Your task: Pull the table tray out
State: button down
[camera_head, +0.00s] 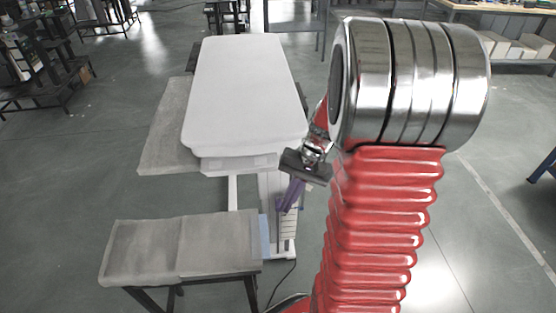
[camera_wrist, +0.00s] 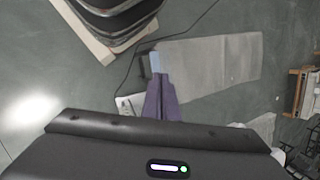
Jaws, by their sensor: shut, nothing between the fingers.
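A long white padded table (camera_head: 245,90) stands at centre left in the head view on white lift columns. A flat grey panel (camera_head: 168,130) sticks out from under its left side; I cannot tell whether this is the table tray. A lighter edge (camera_head: 238,163) shows below the table's near end. My gripper (camera_head: 285,207) is beside the table's near right corner, its purple fingers pointing down. In the wrist view the fingers (camera_wrist: 158,78) are together and empty, over a light blue strip at the grey bench's end. No handle is clear.
A grey two-part bench (camera_head: 180,250) stands in front of the table; it also shows in the wrist view (camera_wrist: 205,62). A dark cable (camera_head: 283,278) lies on the floor near the columns. Workbenches and stands line the back.

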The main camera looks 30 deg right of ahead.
jog(key=w+d+f+m+t+y, duration=0.4)
jog(key=w+d+f+t+y, duration=0.25)
jog(key=d+f, duration=0.5)
jog(key=w+d+r+n+t+y, duration=0.1)
jog(key=w+d+r+n+t, duration=0.2)
jog(key=w+d+t, duration=0.3)
jog(key=shift+w+d+r, duration=0.45)
jog(key=shift+d+r, duration=0.25)
jog(key=shift+d, duration=0.2)
jog(key=x, duration=1)
jog(key=s, duration=0.1)
jog(key=s+a, duration=0.1)
jog(key=s, duration=0.1)
jog(key=shift+s+a+r, duration=0.15)
jog(key=shift+s+a, duration=0.15)
jog(key=shift+a, duration=0.05)
